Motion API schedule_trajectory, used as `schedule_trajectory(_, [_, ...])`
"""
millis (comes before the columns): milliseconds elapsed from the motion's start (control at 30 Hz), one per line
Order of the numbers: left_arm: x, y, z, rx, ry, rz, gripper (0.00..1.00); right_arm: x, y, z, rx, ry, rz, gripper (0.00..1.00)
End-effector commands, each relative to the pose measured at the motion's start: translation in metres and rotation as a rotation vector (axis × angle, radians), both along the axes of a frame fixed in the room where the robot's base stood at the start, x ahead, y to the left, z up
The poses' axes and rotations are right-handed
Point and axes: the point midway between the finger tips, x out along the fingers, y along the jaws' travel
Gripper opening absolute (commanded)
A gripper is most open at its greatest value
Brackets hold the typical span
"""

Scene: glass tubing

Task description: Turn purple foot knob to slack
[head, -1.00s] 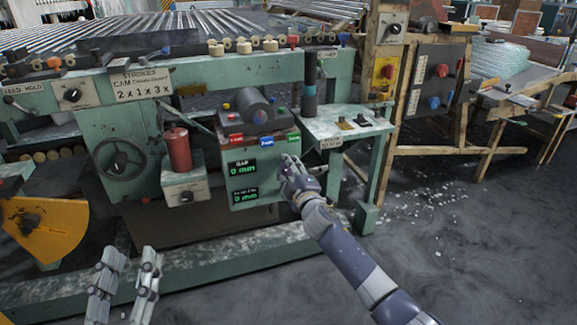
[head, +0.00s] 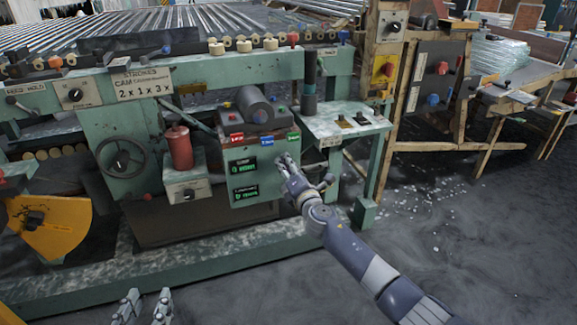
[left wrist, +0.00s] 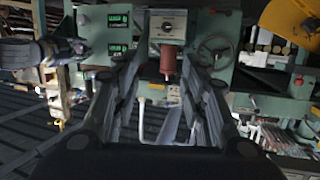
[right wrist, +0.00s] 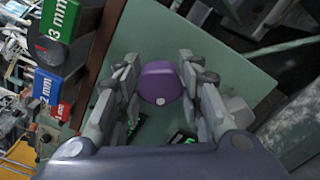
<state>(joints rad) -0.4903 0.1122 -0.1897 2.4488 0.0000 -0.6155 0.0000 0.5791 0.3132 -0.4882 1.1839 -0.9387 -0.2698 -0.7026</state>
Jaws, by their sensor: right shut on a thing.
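The purple knob (right wrist: 160,82) is on the green control panel (head: 262,190) of the machine, seen close up in the right wrist view. My right gripper (right wrist: 158,72) is shut on it, with a finger on each side. In the head view my right gripper (head: 286,162) covers the knob at the right part of the panel. My left gripper (head: 143,304) is open and empty at the bottom edge of the head view. Its parted fingers also show in the left wrist view (left wrist: 168,62).
Red, blue and green labelled blocks (head: 266,140) line the panel's top edge. Two green-lit displays (head: 244,178) are on its face. A red cylinder (head: 178,148) stands to the left, with a handwheel (head: 121,158) beyond. A small green table (head: 345,122) is to the right.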

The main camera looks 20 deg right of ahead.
Motion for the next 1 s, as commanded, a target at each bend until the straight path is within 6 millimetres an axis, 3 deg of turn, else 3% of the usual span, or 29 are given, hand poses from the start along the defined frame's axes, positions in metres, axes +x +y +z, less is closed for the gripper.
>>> schedule_trajectory(400, [-0.014,0.008,-0.029,0.037,0.155,0.010,0.40,0.000,0.001,-0.001,-0.245,-0.006,0.001,0.10])
schedule_trajectory(1000, [-0.018,0.009,-0.036,0.045,0.191,0.012,0.40,0.000,0.001,-0.001,-0.302,-0.009,0.002,0.10])
